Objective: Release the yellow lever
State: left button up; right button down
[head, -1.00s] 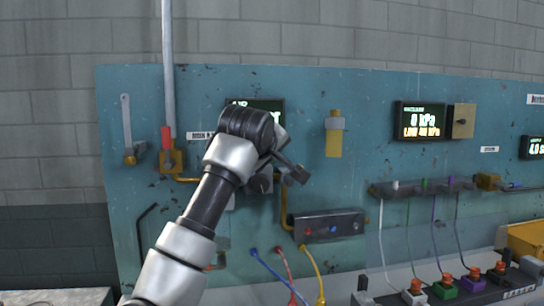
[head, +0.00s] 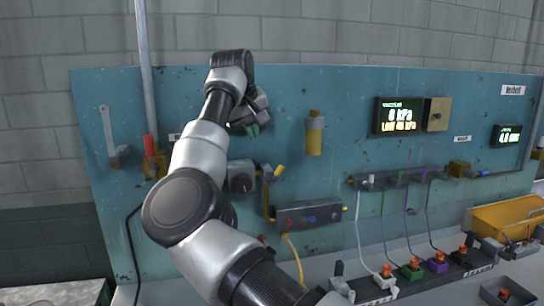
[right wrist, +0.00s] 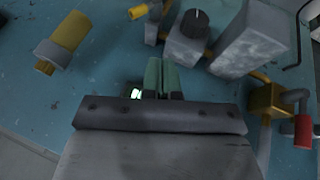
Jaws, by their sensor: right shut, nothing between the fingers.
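The small yellow lever (head: 279,172) juts up and to the right from a grey fitting (head: 266,176) beside the black knob (head: 241,177) on the teal panel. Its yellow tip (right wrist: 138,12) also shows at the top of the right wrist view, beyond the fingertips. My right gripper (head: 253,130) is above the lever, in front of the panel and apart from the lever. Its green fingers (right wrist: 163,76) are together with nothing between them. My left gripper is not in view.
A brass cylinder (head: 314,134) is on the panel right of my gripper. A brass valve with a red handle (head: 150,147) is to the left. A pressure display (head: 399,116) reads 8 or 0 kPa. Below are a grey box (head: 308,215), hoses and several colored connectors.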

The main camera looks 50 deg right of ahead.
jog(key=shift+f, duration=0.1)
jog(key=p, duration=0.5)
send_over(272, 182)
notch_tip(272, 182, down, 11)
jog(key=shift+r, duration=0.15)
jog(key=shift+s, duration=0.1)
